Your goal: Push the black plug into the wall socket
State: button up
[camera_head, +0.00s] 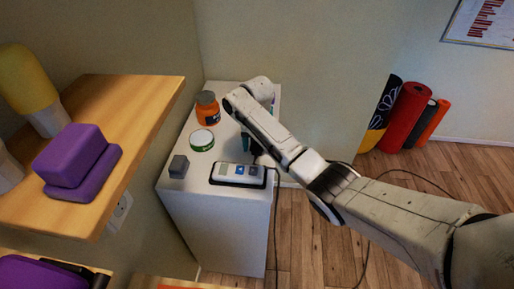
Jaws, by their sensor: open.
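The white wall socket (121,211) is on the wall at the left, below the wooden shelf and left of the white cabinet. I cannot make out the black plug for certain. A small dark grey block (179,167) sits near the cabinet's left front edge, and I cannot tell whether it is the plug. My gripper (254,157) is open over the cabinet top, behind the light device, and mostly hidden by my arm. I cannot see what, if anything, is between its fingers.
The white cabinet (222,227) bears a light device (226,172), a green-rimmed roll (202,139) and an orange jar (207,108). The wooden shelf (141,103) overhangs at left with purple blocks (75,158). A dark cable (408,174) loops across the floor. Rolled mats (404,118) stand behind.

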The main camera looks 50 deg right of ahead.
jog(key=c, duration=0.8)
jog(key=shift+r, duration=0.1)
jog(key=shift+r, duration=0.5)
jog(key=s+a+r+p, duration=0.1)
jog(key=s+r+p, duration=0.7)
jog(key=s+r, duration=0.4)
jog(key=shift+s, duration=1)
